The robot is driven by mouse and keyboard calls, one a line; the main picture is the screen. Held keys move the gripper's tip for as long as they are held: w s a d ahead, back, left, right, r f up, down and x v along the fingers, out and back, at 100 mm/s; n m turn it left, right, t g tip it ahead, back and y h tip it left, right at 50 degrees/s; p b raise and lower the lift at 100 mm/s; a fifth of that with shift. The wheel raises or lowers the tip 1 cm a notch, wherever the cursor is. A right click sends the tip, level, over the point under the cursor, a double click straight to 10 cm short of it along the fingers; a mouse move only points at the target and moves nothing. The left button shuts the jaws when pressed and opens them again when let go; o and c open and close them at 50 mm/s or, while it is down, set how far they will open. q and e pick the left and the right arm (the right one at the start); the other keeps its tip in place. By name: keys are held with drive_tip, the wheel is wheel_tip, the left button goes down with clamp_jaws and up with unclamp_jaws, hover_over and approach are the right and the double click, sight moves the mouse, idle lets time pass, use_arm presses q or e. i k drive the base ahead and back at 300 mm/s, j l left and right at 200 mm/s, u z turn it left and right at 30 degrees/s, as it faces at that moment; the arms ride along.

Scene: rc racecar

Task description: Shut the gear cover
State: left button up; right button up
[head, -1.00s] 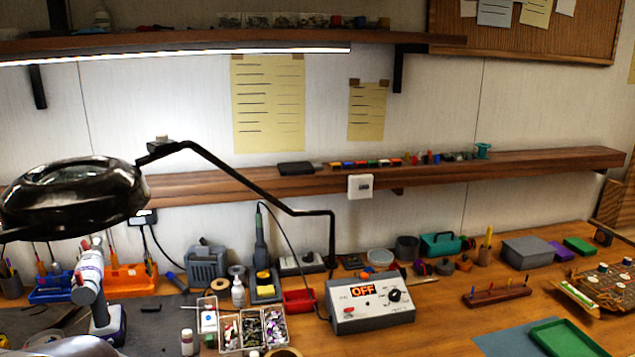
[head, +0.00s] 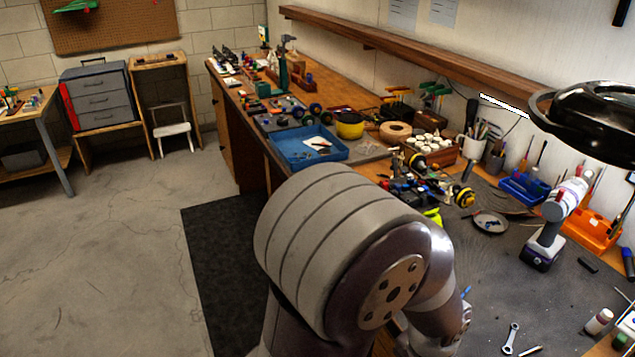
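An RC car (head: 425,185) with black tires and yellow wheel rims stands on the dark work mat (head: 560,285), just beyond my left arm. Its near side is partly hidden by the arm. I cannot make out a gear cover or whether it is open at this size. My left arm's large grey joint fills the middle of the head view, and its lower part runs down to the bottom edge. No fingertips of the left gripper show. The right arm and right gripper do not show.
A blue tray (head: 307,147) and a yellow bowl (head: 349,126) stand beyond the arm. A cordless drill (head: 552,225), a round dish (head: 490,222) and a wrench (head: 511,338) are at the right. A magnifier lamp (head: 597,118) overhangs the bench. Open floor lies left.

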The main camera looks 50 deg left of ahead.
sight(467, 172)
drive_tip(key=u, duration=1.3)
drive_tip(key=i+j+u, duration=0.2)
drive_tip(key=j, duration=0.15)
drive_tip(key=j+u, duration=0.25)
drive_tip(key=i+j+u, duration=0.15)
drive_tip(key=i+j, duration=0.2)
drive_tip(key=i+j+u, duration=0.2)
drive_tip(key=i, duration=0.35)
drive_tip(key=i+j+u, duration=0.15)
drive_tip(key=i+j, duration=0.2)
drive_tip(key=i, duration=0.1)
